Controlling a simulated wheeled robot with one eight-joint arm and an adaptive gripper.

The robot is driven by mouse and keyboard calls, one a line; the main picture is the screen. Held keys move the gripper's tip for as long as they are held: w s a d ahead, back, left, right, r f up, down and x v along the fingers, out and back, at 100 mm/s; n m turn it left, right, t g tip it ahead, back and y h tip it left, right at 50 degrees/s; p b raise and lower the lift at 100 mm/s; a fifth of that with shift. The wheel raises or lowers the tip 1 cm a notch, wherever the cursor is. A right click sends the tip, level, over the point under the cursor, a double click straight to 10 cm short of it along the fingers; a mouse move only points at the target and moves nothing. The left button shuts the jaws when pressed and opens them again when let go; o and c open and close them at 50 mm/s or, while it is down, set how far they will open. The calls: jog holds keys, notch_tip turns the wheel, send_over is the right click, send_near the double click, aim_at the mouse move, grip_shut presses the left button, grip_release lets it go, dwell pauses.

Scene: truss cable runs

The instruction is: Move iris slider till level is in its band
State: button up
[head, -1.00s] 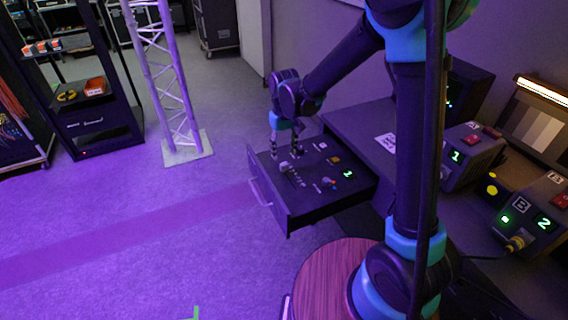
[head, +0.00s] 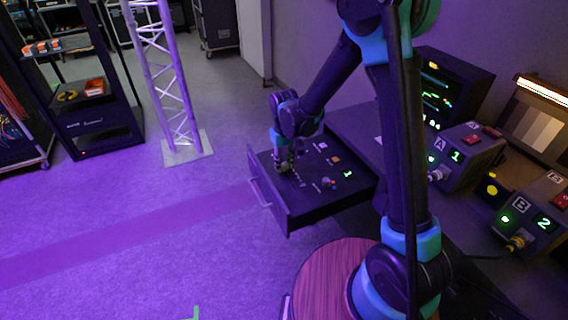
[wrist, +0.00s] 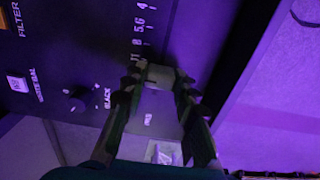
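The iris slider's pale grey knob (wrist: 158,77) sits between the two fingertips of my gripper (wrist: 160,84) in the wrist view, beside a printed number scale (wrist: 140,30). The fingertips flank the knob closely and appear to be closed on it. In the head view my gripper (head: 285,164) points down at the left part of the black control panel in the pulled-out drawer (head: 268,195), and it hides the knob. The monitor (head: 445,92) behind my arm shows green traces and an orange mark; the level and its band are too small to read.
The panel also carries a black knob (wrist: 78,98) and a white button (wrist: 17,83). Boxes A (head: 465,155) and B (head: 535,215) stand on the desk at right. A truss tower (head: 170,85) stands behind; the floor left of the drawer is clear.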

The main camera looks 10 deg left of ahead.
aim_at(285, 165)
grip_shut()
jog(key=shift+s+d, duration=0.25)
jog(key=shift+s, duration=0.2)
jog(key=o, duration=0.6)
grip_release()
notch_tip(285, 165, up, 12)
jog(key=shift+d, duration=0.1)
